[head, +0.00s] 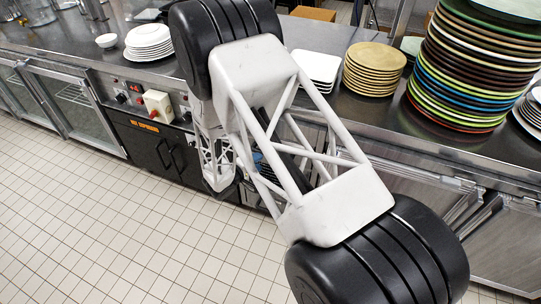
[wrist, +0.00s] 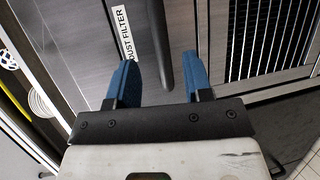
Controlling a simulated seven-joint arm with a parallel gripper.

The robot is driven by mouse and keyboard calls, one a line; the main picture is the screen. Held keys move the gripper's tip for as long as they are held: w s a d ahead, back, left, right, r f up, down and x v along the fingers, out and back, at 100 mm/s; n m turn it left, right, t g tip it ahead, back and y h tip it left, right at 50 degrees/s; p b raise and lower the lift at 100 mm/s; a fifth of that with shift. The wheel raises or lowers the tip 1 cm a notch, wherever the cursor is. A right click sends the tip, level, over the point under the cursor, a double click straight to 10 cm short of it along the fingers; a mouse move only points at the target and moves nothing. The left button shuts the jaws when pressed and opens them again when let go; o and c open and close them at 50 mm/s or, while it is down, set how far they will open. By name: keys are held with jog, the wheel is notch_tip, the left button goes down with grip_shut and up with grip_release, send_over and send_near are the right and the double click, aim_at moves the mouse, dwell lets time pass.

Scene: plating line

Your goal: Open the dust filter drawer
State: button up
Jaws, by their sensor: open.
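In the wrist view, a grey metal drawer front (wrist: 78,38) carries a white label (wrist: 124,32) reading "DUST FILTER". A dark bar handle (wrist: 161,32) runs down the picture to the right of the label. My gripper (wrist: 159,60) is open, with its two blue fingers apart and nothing held between them. The handle's lower end lies between the fingers in the picture. I cannot tell how far it is in depth, or whether either finger touches it. No gap at the drawer's edge is clear. In the head view my own arm hides the drawer front.
A slatted vent (wrist: 262,32) is right of the drawer in the wrist view. In the head view, the steel counter holds a tall stack of coloured plates (head: 470,70), tan plates (head: 374,72) and white plates (head: 148,42). The tiled floor (head: 100,220) in front is clear.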

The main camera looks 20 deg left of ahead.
jog(key=shift+w, duration=0.15)
jog(key=shift+x, duration=3.8)
grip_shut()
